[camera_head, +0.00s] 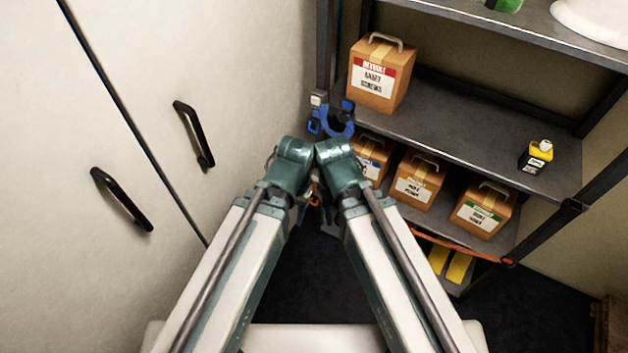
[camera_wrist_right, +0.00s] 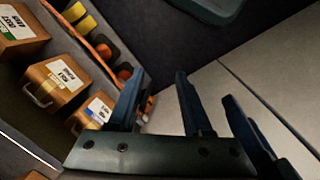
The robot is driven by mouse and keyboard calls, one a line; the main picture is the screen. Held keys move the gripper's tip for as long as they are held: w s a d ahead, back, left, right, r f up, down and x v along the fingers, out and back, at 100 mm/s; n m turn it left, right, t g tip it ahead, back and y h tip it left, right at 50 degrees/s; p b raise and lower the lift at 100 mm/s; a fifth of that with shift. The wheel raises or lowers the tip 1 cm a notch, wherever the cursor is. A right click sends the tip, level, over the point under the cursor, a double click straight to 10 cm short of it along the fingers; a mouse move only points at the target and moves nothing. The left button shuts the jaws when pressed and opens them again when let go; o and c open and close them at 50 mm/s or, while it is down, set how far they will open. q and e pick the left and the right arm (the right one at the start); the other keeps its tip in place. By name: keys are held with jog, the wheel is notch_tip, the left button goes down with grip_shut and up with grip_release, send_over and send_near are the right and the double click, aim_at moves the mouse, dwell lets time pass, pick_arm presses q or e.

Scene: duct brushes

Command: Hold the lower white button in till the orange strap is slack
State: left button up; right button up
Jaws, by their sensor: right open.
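The orange strap (camera_head: 450,246) runs taut-looking along the front of the lowest shelf bay; in the right wrist view it (camera_wrist_right: 78,30) slants down towards my fingers. A white block (camera_head: 318,99) is on the shelf's left post, beside a blue loop (camera_head: 337,121). The lower white button does not show clearly; my wrists cover that part of the post. My right gripper (camera_wrist_right: 160,76) is open, its dark blue fingers apart with nothing clearly held, close to the strap's near end. Another dark blue finger to its right seems to be my left gripper's; its opening is unclear.
A box with a red label (camera_head: 378,82) and a small yellow-black bottle (camera_head: 537,157) stand on the middle shelf. Several cardboard boxes (camera_head: 417,184) stand below. White cabinet doors (camera_head: 80,250) close off the left side. My arms meet close together.

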grip_shut()
dwell(1.5)
